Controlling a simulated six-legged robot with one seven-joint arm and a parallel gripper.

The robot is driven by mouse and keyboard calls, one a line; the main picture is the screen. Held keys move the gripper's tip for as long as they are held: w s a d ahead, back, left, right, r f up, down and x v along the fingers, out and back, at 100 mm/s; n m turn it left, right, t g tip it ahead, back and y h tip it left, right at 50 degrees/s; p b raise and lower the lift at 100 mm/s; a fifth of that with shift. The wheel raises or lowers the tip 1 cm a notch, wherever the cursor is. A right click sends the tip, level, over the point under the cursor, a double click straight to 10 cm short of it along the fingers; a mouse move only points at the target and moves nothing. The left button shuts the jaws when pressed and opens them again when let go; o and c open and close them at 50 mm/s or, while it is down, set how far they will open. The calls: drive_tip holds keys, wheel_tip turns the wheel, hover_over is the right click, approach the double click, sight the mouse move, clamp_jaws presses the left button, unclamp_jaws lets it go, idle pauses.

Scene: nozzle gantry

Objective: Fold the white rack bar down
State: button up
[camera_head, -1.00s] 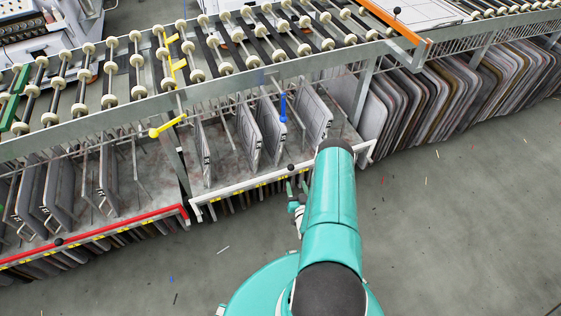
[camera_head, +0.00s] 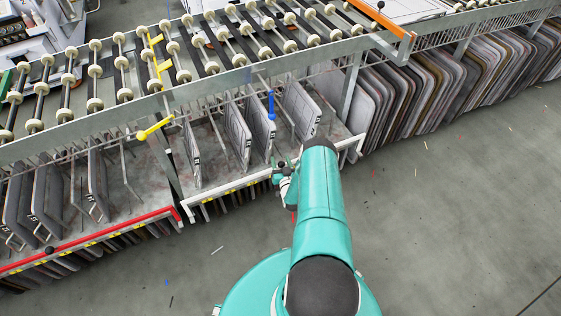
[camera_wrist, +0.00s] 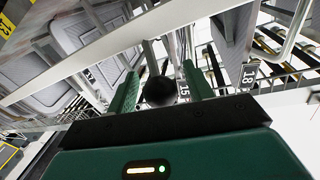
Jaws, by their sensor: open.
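The white rack bar (camera_head: 232,187) runs along the front lower edge of the middle rack bay, between the red bar and the far stack of panels. It also crosses the wrist view diagonally (camera_wrist: 110,58). A black ball knob (camera_wrist: 158,92) sits between my gripper's two green fingers (camera_wrist: 160,78) in the wrist view. The fingers are apart, one on each side of the knob, and I cannot tell whether either touches it. In the head view my gripper (camera_head: 284,177) is at the bar's front, partly hidden by my teal arm.
A red bar (camera_head: 95,240) fronts the left bay. Grey panels (camera_head: 238,135) stand upright behind the white bar. A yellow handle (camera_head: 155,128) and a blue handle (camera_head: 271,104) hang below the roller conveyor (camera_head: 180,75). The grey floor (camera_head: 450,220) at right is open.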

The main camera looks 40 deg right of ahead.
drive_tip(key=shift+w+d, duration=0.1)
drive_tip(key=shift+w, duration=0.1)
drive_tip(key=shift+c, duration=0.4)
clamp_jaws()
